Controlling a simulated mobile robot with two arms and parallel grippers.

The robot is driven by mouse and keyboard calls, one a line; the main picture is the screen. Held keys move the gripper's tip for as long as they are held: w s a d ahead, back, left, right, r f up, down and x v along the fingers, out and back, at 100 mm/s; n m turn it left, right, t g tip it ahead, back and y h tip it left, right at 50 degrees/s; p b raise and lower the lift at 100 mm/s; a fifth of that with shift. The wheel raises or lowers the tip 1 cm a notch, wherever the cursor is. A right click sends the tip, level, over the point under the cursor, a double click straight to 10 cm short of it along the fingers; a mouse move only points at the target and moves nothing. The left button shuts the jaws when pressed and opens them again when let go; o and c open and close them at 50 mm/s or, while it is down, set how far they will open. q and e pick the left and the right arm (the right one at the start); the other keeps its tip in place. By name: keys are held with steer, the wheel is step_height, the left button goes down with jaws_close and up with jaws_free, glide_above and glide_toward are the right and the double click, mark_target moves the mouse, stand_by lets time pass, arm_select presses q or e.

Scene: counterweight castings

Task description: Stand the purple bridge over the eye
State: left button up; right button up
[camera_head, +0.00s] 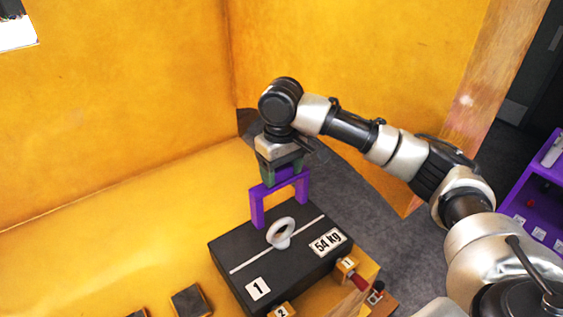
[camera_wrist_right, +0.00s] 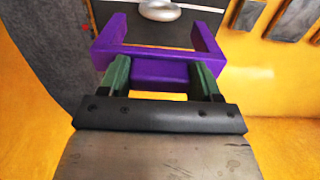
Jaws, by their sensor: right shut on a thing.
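The purple bridge (camera_head: 257,208) is upright with its legs down, near the far edge of the black casting (camera_head: 233,262) marked 1 and 54 kg. The white eye (camera_head: 281,233) stands on the casting's top, in front of the bridge and apart from it in the picture. My right gripper (camera_head: 283,173) is shut on the bridge's top from above. In the right wrist view the bridge (camera_wrist_right: 203,40) sits between the green fingers (camera_wrist_right: 160,76), with the eye (camera_wrist_right: 160,10) beyond it. Whether the legs touch anything is unclear. My left gripper is not in view.
Small yellow blocks numbered 1 (camera_head: 347,264) and 2 (camera_head: 283,311) are at the casting's near side. Dark pieces (camera_head: 190,301) lie on the yellow surface at lower left. Yellow walls rise behind. A purple shelf (camera_head: 535,205) stands at far right.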

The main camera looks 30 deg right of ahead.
mark_target(282, 181)
steer(key=shift+s+f, duration=0.1)
steer(key=shift+f, duration=0.4)
steer(key=shift+s+f, duration=0.1)
steer(key=shift+f, duration=1.1)
step_height(282, 181, down, 3)
steer(key=shift+r+b, duration=0.2)
steer(key=shift+b, duration=0.1)
steer(key=shift+f+b, duration=0.4)
steer(key=shift+f, duration=2.55)
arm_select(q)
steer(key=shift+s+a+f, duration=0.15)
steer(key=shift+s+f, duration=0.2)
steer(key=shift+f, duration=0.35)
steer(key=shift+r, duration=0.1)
arm_select(e)
steer(key=shift+f, duration=0.25)
steer(key=o, duration=1.5)
steer(key=shift+f, duration=0.1)
